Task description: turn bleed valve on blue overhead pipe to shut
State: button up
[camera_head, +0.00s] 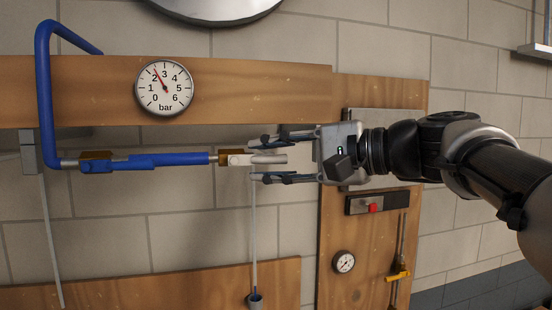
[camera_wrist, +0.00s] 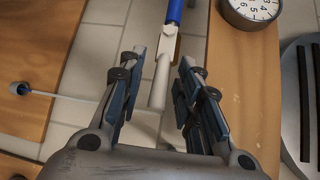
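The blue pipe (camera_head: 45,100) bends down at the left and runs right into a horizontal stretch. A brass valve with a blue handle (camera_head: 165,159) sits on this stretch. At the right end is a small brass valve (camera_head: 224,158) with a pale grey lever (camera_head: 268,159). This lever points right, in line with the pipe. My gripper (camera_head: 262,160) is open, one finger above and one below the lever. In the wrist view the lever (camera_wrist: 160,80) lies between the two open fingers (camera_wrist: 160,62), with a visible gap on each side.
A thin clear tube (camera_head: 253,230) hangs from the pipe end into a small cup (camera_head: 255,301). A pressure gauge (camera_head: 164,88) sits on the wooden board above. A control box with a red button (camera_head: 373,208) and a smaller gauge (camera_head: 343,262) are below my gripper.

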jog(key=shift+c, duration=0.6)
grip_shut()
jog(key=shift+f, duration=0.15)
